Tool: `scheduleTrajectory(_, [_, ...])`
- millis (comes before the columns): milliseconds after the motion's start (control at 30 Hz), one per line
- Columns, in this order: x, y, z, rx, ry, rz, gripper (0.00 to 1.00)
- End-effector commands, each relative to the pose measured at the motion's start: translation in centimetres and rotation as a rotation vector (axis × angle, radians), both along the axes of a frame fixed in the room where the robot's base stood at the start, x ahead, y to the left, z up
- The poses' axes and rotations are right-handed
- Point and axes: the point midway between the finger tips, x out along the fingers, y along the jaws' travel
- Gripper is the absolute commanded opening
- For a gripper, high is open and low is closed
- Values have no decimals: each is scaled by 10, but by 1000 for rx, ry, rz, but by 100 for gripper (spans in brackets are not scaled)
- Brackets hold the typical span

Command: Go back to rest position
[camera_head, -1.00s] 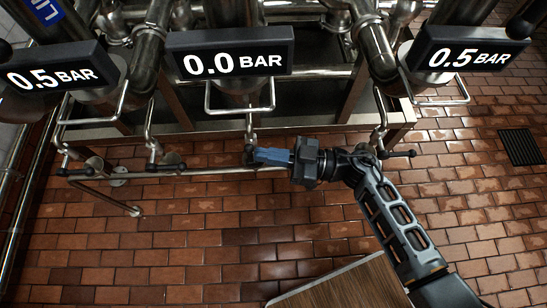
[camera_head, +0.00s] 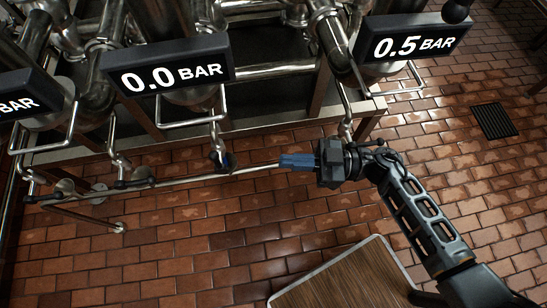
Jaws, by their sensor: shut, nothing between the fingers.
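My gripper (camera_head: 284,161) has blue fingers that are closed together with nothing between them. It points left, at the end of my arm that comes in from the lower right. It hangs in front of the pipework, to the right of a small valve handle (camera_head: 221,161) under the "0.0 BAR" display (camera_head: 167,74). The fingers are apart from that handle. The fingertips overlap the end of a thin horizontal pipe (camera_head: 190,178) in the picture; I cannot tell if they touch it.
A "0.5 BAR" display (camera_head: 412,44) hangs at the upper right, and another display (camera_head: 25,97) is cut off at the left. A wooden-topped table (camera_head: 350,284) stands at the bottom. The tiled floor (camera_head: 190,238) is open, with a drain grate (camera_head: 494,121) at the right.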

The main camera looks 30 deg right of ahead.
Motion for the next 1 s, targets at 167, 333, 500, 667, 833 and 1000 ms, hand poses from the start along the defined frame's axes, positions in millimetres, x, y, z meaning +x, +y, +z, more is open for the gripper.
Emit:
scheduleTrajectory(167, [-6, -10, 0, 0, 0, 0, 0])
scheduleTrajectory(333, [-6, -11, 0, 1, -1, 1, 0])
scheduleTrajectory(500, [-6, -11, 0, 1, 0, 0, 0])
scheduleTrajectory(667, [-6, -11, 0, 1, 0, 0, 0])
scheduleTrajectory(833, [-8, -12, 1, -1, -6, -7, 0])
scheduleTrajectory(1000, [-28, -24, 17, -11, -74, -113, 0])
